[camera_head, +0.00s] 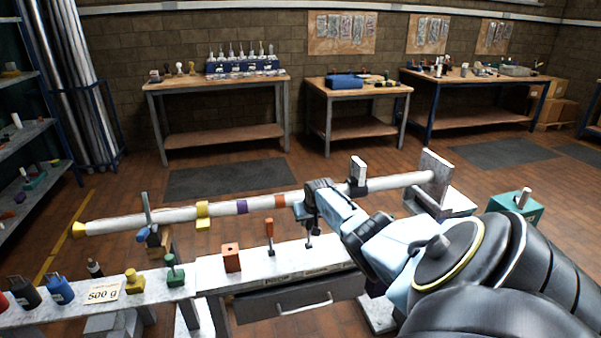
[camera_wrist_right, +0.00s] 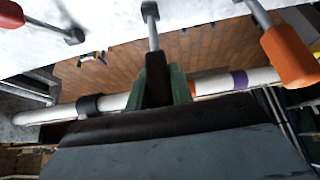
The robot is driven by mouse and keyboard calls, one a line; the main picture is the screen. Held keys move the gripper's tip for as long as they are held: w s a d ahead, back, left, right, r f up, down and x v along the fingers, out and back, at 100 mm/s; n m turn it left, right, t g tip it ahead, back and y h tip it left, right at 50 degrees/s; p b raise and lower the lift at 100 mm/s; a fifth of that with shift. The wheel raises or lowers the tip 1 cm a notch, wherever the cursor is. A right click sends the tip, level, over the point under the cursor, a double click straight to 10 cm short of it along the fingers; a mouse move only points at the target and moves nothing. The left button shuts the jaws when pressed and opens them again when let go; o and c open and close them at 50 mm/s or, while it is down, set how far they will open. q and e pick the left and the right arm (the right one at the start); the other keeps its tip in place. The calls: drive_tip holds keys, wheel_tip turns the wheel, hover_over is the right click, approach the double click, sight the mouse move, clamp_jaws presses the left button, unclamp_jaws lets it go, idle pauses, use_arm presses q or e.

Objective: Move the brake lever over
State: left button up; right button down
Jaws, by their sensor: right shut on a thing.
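In the head view my right gripper (camera_head: 304,212) reaches down over the grey bench from the right. It is shut on the handle of a lever (camera_head: 308,242), whose thin shaft and foot show below. The wrist view shows my right gripper (camera_wrist_right: 157,78) at the dark top of this lever's grey shaft (camera_wrist_right: 152,30), with green on both sides. An orange-handled lever (camera_head: 269,235) stands upright to its left, apart from the gripper; it is at the right of the wrist view (camera_wrist_right: 290,55). A red-handled lever (camera_wrist_right: 258,12) also shows there. My left gripper is not in view.
A long white pole (camera_head: 175,213) with coloured bands lies behind the levers, close to my right gripper. A drawer (camera_head: 300,302) is under the bench. An orange block (camera_head: 232,262) sits left of the levers. A shelf (camera_head: 200,277) with weights is at front left.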

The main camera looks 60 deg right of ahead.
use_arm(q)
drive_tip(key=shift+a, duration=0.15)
use_arm(e)
drive_tip(key=c, duration=1.2)
unclamp_jaws()
drive_tip(key=shift+d, duration=0.1)
drive_tip(key=shift+c, duration=0.2)
drive_tip(key=shift+r, duration=0.25)
use_arm(q)
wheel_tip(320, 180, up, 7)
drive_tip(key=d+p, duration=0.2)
drive_tip(key=p, duration=0.5)
use_arm(e)
drive_tip(key=v, duration=1.3)
